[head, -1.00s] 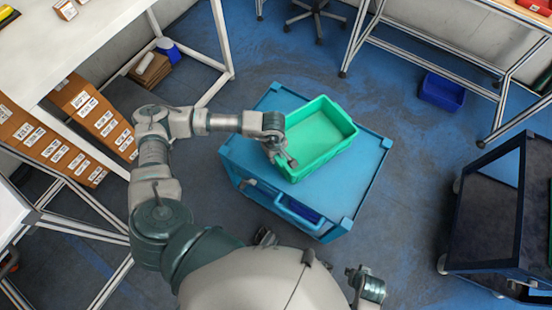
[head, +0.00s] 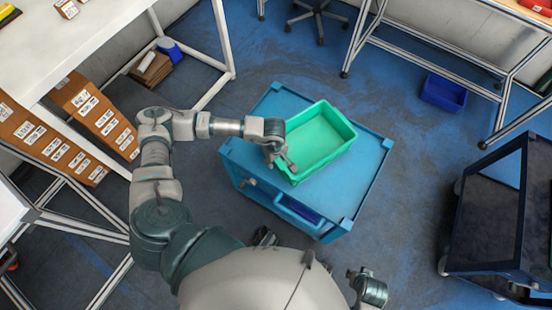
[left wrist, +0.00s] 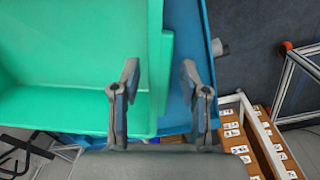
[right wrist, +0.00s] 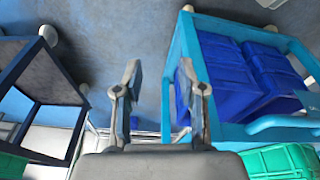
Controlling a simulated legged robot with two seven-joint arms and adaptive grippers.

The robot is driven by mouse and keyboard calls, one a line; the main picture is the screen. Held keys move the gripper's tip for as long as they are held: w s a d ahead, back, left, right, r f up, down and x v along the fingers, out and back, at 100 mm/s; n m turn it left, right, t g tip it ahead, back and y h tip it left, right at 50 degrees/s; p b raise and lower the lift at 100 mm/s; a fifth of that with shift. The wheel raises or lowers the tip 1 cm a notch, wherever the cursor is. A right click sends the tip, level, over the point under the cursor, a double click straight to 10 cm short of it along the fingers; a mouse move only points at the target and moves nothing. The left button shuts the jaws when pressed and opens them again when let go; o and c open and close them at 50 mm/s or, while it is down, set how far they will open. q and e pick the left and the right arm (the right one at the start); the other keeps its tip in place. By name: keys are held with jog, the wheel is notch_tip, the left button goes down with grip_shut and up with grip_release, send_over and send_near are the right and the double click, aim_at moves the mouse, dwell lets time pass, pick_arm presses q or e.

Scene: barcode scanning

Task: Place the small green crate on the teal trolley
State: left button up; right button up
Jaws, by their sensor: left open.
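The small green crate (head: 320,146) sits upright and empty on the top of the teal trolley (head: 345,192). In the left wrist view the crate (left wrist: 70,55) fills the left side. My left gripper (head: 283,160) is at the crate's left wall, with its fingers apart. In the left wrist view the left gripper's fingers (left wrist: 160,88) are on either side of the crate's rim, with no clear grip on it. My right gripper (head: 368,287) is low, right of my body. In the right wrist view its fingers (right wrist: 160,88) are apart and empty.
A dark trolley (head: 490,215) stands at the right. A white table (head: 100,40) with brown boxes (head: 95,108) below is at the left. A blue bin (head: 443,92) lies under the back right bench. Blue bins (right wrist: 225,75) sit inside the teal trolley. Floor around the trolley is clear.

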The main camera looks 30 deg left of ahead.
pick_arm(q)
notch_tip(320, 180, up, 12)
jog(key=p, duration=0.1)
jog(key=shift+s, duration=0.2)
pick_arm(e)
jog(key=x, duration=0.4)
jog(key=shift+s+f, duration=0.25)
jog(key=shift+f, duration=0.05)
pick_arm(q)
jog(key=shift+a+f, duration=0.1)
jog(key=shift+f, duration=0.05)
